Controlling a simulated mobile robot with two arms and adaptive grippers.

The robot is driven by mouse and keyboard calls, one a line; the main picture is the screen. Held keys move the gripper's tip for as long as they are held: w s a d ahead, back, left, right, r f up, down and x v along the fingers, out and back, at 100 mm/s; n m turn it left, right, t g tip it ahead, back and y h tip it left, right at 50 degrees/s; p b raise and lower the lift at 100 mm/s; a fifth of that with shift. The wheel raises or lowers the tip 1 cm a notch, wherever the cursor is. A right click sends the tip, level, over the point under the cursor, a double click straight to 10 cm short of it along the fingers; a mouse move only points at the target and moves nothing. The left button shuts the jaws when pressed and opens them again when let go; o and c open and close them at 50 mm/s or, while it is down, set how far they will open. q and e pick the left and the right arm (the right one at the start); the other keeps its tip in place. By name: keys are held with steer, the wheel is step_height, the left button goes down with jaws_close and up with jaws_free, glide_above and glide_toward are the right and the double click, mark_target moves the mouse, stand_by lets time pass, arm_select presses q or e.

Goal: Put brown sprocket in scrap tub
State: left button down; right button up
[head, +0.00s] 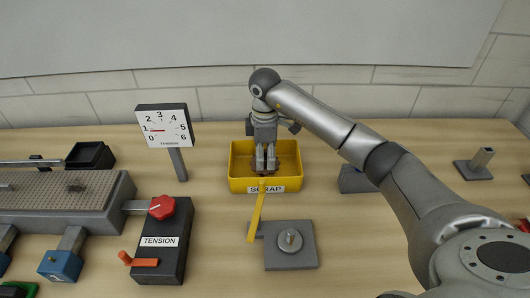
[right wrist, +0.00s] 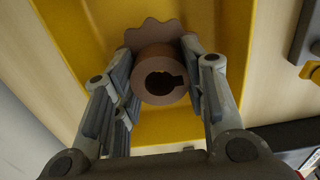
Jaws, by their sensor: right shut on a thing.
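The yellow scrap tub (head: 240,182), with a SCRAP label on its front, stands on the table in the middle of the head view. My right gripper (head: 265,165) points down over the tub. In the right wrist view the right gripper (right wrist: 158,85) is shut on the brown sprocket (right wrist: 158,58), fingers on both sides of its hub. The toothed edge faces the yellow tub (right wrist: 180,130). The sprocket is hardly visible in the head view. I cannot tell whether it touches the tub floor. My left gripper is not in view.
A yellow lever (head: 256,212) stands close in front of the tub, beside a grey plate with a peg (head: 290,255). A tension gauge (head: 163,127) stands left of the tub. A TENSION box (head: 160,240) with a red knob is at front left.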

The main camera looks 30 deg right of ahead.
steer(key=shift+f, duration=0.15)
steer(key=shift+f, duration=0.3)
steer(key=o, duration=1.1)
steer(key=shift+r, duration=0.1)
steer(key=shift+c, duration=0.2)
steer(key=shift+r, duration=0.7)
step_height(320, 180, up, 11)
steer(key=b, duration=0.1)
steer(key=shift+r, duration=0.15)
